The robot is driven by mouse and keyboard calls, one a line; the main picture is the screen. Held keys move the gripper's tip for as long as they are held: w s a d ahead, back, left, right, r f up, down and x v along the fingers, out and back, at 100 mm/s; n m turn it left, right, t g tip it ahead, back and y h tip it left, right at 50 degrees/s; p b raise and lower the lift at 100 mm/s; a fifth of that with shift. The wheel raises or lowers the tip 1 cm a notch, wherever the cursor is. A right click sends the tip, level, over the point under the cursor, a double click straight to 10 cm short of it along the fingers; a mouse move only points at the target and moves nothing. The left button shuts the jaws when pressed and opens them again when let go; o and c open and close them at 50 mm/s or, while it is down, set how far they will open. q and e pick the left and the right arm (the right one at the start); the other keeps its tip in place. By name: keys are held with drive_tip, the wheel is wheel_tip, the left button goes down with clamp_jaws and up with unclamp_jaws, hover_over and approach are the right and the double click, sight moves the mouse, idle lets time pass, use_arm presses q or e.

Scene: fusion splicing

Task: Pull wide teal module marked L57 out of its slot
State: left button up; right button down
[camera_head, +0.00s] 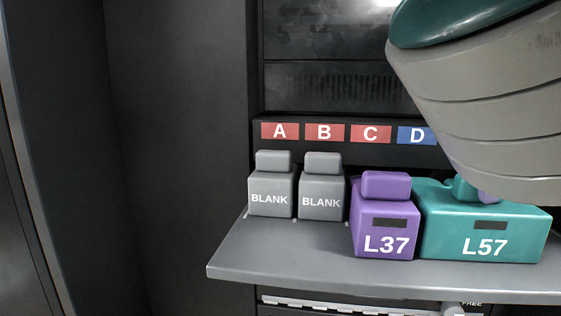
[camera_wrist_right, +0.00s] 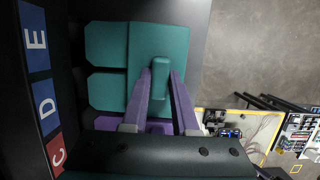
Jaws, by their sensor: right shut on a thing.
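The wide teal module L57 (camera_head: 484,225) stands upright on the grey shelf, under the right part of the label row. In the right wrist view its teal body (camera_wrist_right: 108,45) shows from above, with a raised handle. My right gripper (camera_wrist_right: 161,76) is shut on that handle, one purple finger on each side. My left gripper is not in view.
A purple module L37 (camera_head: 385,228) stands close at the left of L57. Two grey BLANK modules (camera_head: 270,190) sit farther left and farther back. The shelf (camera_head: 300,255) has a bare strip in front. Labels A to D (camera_head: 370,133) run along the rack above.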

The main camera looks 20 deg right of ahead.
drive_tip(key=shift+s+a, duration=0.1)
drive_tip(key=shift+s, duration=0.15)
drive_tip(key=c, duration=0.6)
unclamp_jaws()
drive_tip(key=shift+w+r, duration=0.1)
drive_tip(key=shift+r, duration=0.25)
drive_tip(key=p+v, duration=0.2)
drive_tip(key=shift+a+r, duration=0.1)
drive_tip(key=shift+r, duration=0.3)
drive_tip(key=s+v, duration=0.1)
drive_tip(key=v, duration=0.5)
drive_tip(key=shift+w+r, duration=0.2)
drive_tip(key=shift+w, duration=0.35)
drive_tip(key=shift+a, duration=0.1)
